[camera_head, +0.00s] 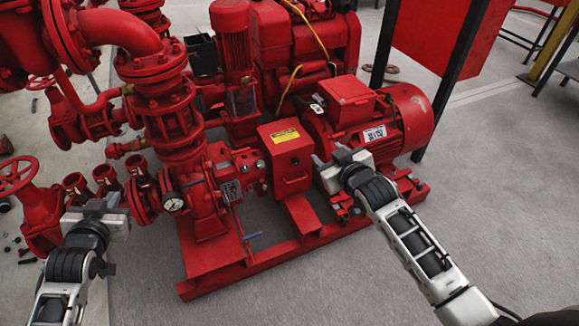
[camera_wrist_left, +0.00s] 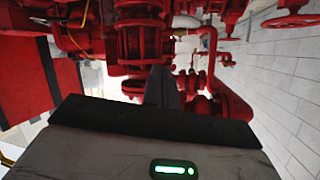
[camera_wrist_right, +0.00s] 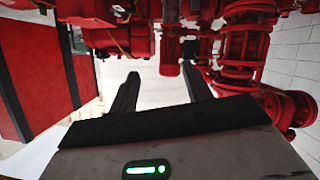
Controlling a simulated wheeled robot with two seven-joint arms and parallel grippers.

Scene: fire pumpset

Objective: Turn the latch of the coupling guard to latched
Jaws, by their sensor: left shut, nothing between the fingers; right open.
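The coupling guard (camera_head: 287,158) is a red box with a yellow label on top, between the pump and the red motor. A small dark handle-like part shows on its front face; I cannot tell whether this is the latch or how it is turned. My right gripper (camera_head: 328,163) is open and empty, just right of the guard and in front of the motor. Its spread fingers also show in the right wrist view (camera_wrist_right: 160,90). My left gripper (camera_head: 113,198) is shut and empty at the left, well away from the guard. Its closed fingers show in the left wrist view (camera_wrist_left: 162,88).
The red motor (camera_head: 408,115) stands behind my right gripper. Red handwheel valves (camera_head: 18,175) stand at the far left. The grey floor in front of the skid is clear.

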